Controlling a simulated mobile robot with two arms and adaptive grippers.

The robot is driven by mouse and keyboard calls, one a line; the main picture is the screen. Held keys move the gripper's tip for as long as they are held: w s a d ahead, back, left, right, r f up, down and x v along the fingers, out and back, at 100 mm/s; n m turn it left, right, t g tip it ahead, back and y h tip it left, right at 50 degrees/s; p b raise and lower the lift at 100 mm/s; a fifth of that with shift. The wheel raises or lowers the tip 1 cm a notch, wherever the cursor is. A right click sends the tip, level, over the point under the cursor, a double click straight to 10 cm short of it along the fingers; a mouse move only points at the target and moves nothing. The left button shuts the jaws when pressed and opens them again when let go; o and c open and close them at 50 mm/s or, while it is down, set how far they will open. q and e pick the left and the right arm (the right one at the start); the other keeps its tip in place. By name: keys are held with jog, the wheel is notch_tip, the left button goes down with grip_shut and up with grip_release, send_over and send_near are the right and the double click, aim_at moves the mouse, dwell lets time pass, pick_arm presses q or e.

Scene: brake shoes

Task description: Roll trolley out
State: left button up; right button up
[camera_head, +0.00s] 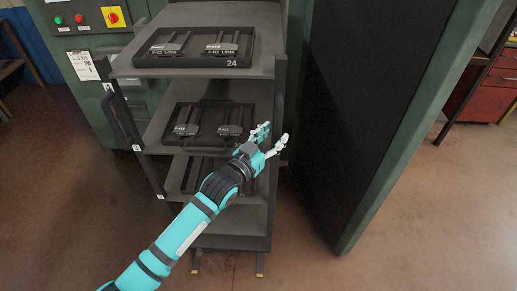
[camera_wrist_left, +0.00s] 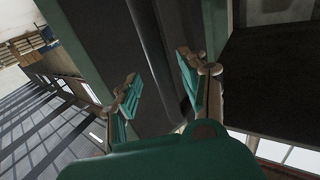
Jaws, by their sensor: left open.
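The trolley (camera_head: 180,74) is a dark grey rack with several shelves, standing in the centre of the head view. Black trays (camera_head: 250,49) with dark brake shoes (camera_head: 221,48) lie on its shelves. A black upright handle (camera_head: 122,120) runs along its left side. My left gripper (camera_head: 275,136) is open at the trolley's right front side, near its right upright (camera_head: 278,90). In the left wrist view, my left gripper (camera_wrist_left: 158,68) has its fingers spread, with a dark bar (camera_wrist_left: 150,50) showing between or behind them. I cannot tell contact. My right gripper is out of view.
A green machine (camera_head: 85,45) with buttons stands behind the trolley's left side. A large dark panel with a green edge (camera_head: 385,150) stands close on the right. A red cabinet (camera_head: 490,85) is at far right. The brown floor (camera_head: 80,220) in front is clear.

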pick_arm(q)
jog(key=v, duration=0.9)
jog(key=shift+a, duration=0.15)
jog(key=shift+s+f, duration=0.1)
jog(key=shift+f, duration=0.05)
